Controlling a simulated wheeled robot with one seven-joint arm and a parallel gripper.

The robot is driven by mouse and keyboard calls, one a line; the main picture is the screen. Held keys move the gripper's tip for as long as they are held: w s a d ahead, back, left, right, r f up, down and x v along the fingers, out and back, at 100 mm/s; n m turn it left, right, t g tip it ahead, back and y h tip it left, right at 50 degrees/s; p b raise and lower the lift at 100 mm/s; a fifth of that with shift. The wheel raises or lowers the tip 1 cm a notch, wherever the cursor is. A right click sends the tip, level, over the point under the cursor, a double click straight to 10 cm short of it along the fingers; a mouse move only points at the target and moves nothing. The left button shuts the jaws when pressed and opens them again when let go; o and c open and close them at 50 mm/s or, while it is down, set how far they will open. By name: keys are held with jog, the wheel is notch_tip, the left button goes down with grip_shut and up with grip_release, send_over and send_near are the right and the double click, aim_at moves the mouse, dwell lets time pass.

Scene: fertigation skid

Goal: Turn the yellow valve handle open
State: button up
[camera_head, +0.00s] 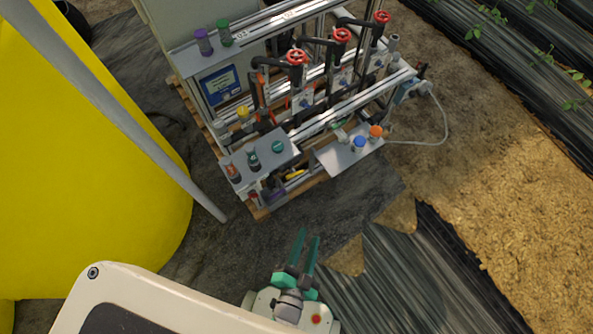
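A small yellow handle (294,174) shows low on the near side of the fertigation skid (333,118), below the front rail and between two grey shelves. It looks like the yellow valve handle, though it is small and partly shaded, and its valve body is hard to make out. My gripper (309,235) has two green fingers pointing up the picture toward the skid. The fingers are apart with nothing between them. It is below the yellow handle in the picture, clear of it.
Red handwheels (341,35) top the skid's pipes. A grey shelf (262,157) holds several small capped items; another shelf (349,151) holds a blue cap and an orange cap. A yellow tank (80,150) and grey pole stand left. Dark ground sheet lies open before the skid.

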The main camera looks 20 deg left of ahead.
jog(key=w+a+f+m+y, duration=0.1)
jog(key=w+a+f+m, duration=0.15)
jog(key=f, duration=0.25)
jog(key=w+a+f+m, duration=0.2)
jog(key=w+f+m, duration=0.1)
jog(key=w+f, duration=0.15)
jog(key=m+g+y, duration=0.1)
jog(key=m, duration=0.7)
send_near(295, 174)
jog(key=f, duration=0.1)
jog(key=x, duration=1)
jog(key=shift+w+f, duration=0.15)
jog(key=shift+w, duration=0.1)
jog(key=shift+c, duration=0.4)
jog(key=shift+n, duration=0.25)
grip_shut()
